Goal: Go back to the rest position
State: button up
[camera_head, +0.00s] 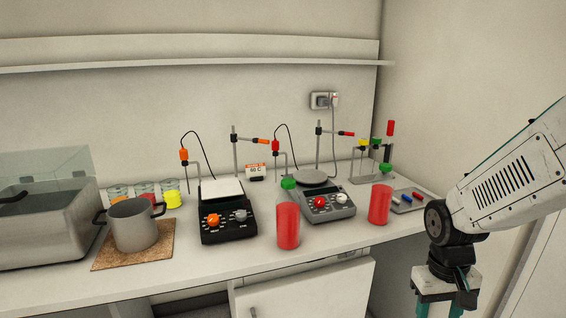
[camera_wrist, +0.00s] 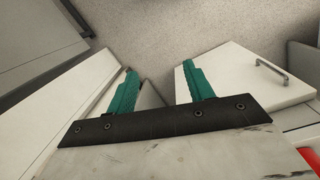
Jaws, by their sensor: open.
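My gripper (camera_wrist: 159,82) shows in the wrist view with its two teal fingers spread apart and nothing between them. It points down past the counter toward the cabinet fronts and the floor. In the head view my arm hangs at the right, in front of the counter, and the fingertips are cut off by the bottom edge. A red bottle with a green cap (camera_head: 288,222) stands upright near the counter's front edge. A red cylinder (camera_head: 380,204) stands to its right, apart from my arm.
The counter (camera_head: 185,262) carries two hotplate stirrers, black (camera_head: 225,222) and grey (camera_head: 328,203), with stands behind. A pot (camera_head: 134,224) sits on a cork mat at left, near a water bath (camera_head: 45,225). A cabinet door (camera_wrist: 240,85) stands beneath. A shelf (camera_head: 190,63) runs above.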

jog(key=s+a+r+t, duration=0.2)
jog(key=s+a+r, duration=0.1)
jog(key=s+r, duration=1)
notch_tip(320, 180, up, 2)
jog(key=shift+s+a+r+y, duration=0.1)
jog(key=shift+s+a+y, duration=0.25)
jog(key=shift+s+y, duration=0.05)
